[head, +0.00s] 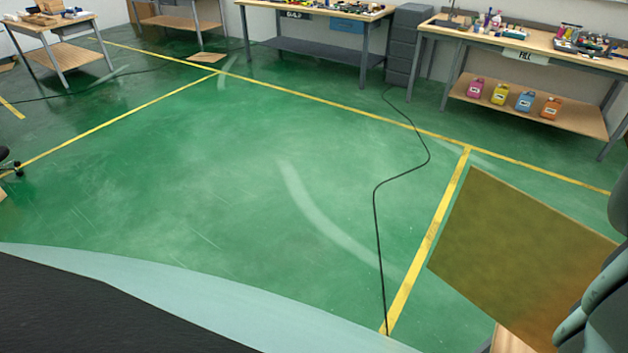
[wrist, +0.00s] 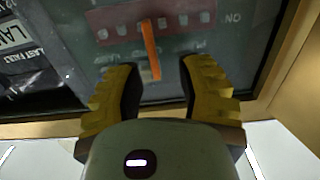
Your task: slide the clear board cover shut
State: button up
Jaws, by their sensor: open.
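My gripper (wrist: 160,76) shows in the wrist view. Its two yellow, dark-padded fingers are apart, with nothing held between them. Beyond the fingertips is a dark, framed board (wrist: 185,75) with a dark red band and faint white lettering. A thin upright orange bar (wrist: 150,50) stands in front of the board, in line with the gap between the fingers; I cannot tell whether it touches them. A clear cover cannot be made out for certain; greyish reflections show at the left. In the head view my gripper is not seen.
A pale wooden frame edge (wrist: 285,75) borders the board at right. In the head view a brown panel (head: 520,255) is at right. A black cable (head: 376,235) crosses the open green floor. Workbenches line the back, one (head: 530,105) with several coloured jugs below.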

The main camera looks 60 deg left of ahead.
jog(key=v, duration=1)
jog(key=shift+r, duration=0.1)
